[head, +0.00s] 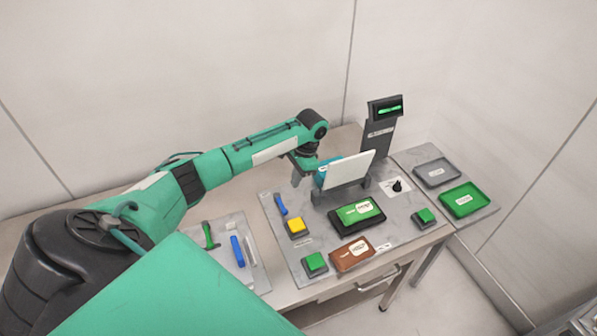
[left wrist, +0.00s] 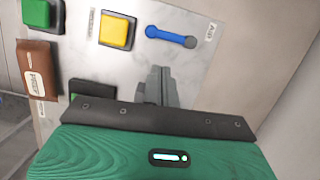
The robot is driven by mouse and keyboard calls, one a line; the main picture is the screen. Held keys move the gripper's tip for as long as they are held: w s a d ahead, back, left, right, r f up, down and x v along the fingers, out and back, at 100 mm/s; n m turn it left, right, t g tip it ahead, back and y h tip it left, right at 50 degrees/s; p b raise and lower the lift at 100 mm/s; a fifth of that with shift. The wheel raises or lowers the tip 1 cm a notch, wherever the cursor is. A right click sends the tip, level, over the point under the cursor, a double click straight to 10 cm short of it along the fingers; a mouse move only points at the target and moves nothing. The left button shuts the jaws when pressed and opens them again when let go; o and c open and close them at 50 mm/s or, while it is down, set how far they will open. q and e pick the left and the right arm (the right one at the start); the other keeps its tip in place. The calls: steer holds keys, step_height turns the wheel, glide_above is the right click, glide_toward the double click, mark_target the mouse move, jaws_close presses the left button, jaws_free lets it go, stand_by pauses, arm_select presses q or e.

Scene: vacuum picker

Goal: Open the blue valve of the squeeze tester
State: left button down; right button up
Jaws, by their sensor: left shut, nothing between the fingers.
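The blue valve (head: 280,204) is a slim blue lever at the left back of the grey metal panel (head: 320,262). In the left wrist view the blue valve (left wrist: 168,36) lies flat across the panel, with a grey pivot at its right end. My left gripper (head: 297,181) is shut and empty, a little behind the lever in the head view. In the left wrist view its closed fingertips (left wrist: 158,72) show below the lever in the picture, apart from it. My right gripper is not in view.
A yellow button (head: 296,226) stands close to the lever, and a green button (head: 315,263) is farther forward. A white plate (head: 348,171) stands upright beside my gripper. A black display post (head: 378,130) rises behind. Hand tools lie on the left mat (head: 258,279).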

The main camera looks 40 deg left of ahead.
arm_select(q)
steer(key=shift+b+v, duration=0.3)
steer(key=shift+v, duration=1.7)
steer(key=shift+f, duration=0.1)
